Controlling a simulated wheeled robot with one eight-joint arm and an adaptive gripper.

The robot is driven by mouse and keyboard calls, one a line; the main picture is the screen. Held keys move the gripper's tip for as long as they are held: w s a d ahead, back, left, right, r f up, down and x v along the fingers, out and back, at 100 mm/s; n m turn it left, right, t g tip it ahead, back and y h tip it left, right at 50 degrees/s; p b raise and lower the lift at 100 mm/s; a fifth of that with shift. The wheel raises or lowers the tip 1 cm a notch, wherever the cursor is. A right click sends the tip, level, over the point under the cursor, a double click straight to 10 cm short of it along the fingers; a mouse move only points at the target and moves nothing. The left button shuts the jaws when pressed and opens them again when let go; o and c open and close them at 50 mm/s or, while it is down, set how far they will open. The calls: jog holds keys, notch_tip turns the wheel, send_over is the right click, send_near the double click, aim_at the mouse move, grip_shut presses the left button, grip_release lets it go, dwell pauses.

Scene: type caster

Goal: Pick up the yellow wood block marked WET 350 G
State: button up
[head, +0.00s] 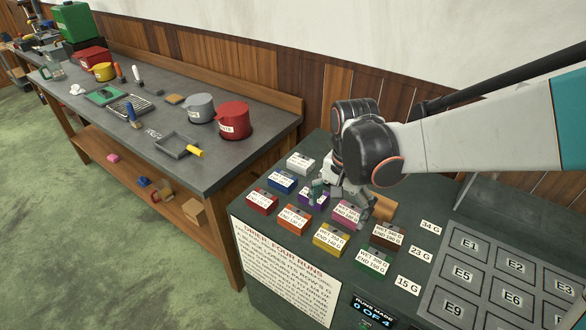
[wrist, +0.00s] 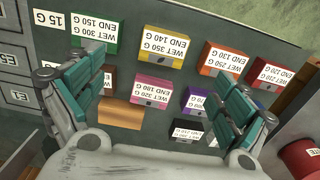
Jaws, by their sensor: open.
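The yellow wood block (head: 331,252), labelled WET 350 G END 140 G, sits on the dark green bench top in the front row, between the orange block (head: 294,228) and the green block (head: 371,271). In the wrist view the yellow block (wrist: 163,61) is upside down at upper middle, ahead of the fingertips. My gripper (head: 341,199) is open and empty, behind the yellow block and over the purple and pink blocks. In the wrist view its two teal-padded fingers (wrist: 155,88) stand wide apart, with the pink block (wrist: 153,97) between them.
Red, blue, white, purple (head: 311,207) and brown (head: 389,246) blocks stand close around. A grey tray of labelled cells (head: 437,294) lies to the right. A card (head: 290,268) covers the bench front. A longer table with red pots (head: 235,119) stands left.

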aim_at(331, 237)
jog(key=f+b, duration=0.1)
jog(key=f, duration=0.2)
jog(key=f+b, duration=0.1)
jog(key=f, duration=0.2)
jog(key=f+b, duration=0.1)
jog(key=f, duration=0.2)
jog(key=shift+w+a, duration=0.1)
jog(key=shift+w, duration=0.15)
jog(key=f+b, duration=0.1)
jog(key=f, duration=0.2)
jog(key=f+b, duration=0.1)
jog(key=f, duration=0.1)
jog(key=shift+w+a+f+b, duration=0.15)
jog(key=shift+w+a+b, duration=0.05)
jog(key=shift+w+b, duration=0.15)
jog(key=c, duration=1.2)
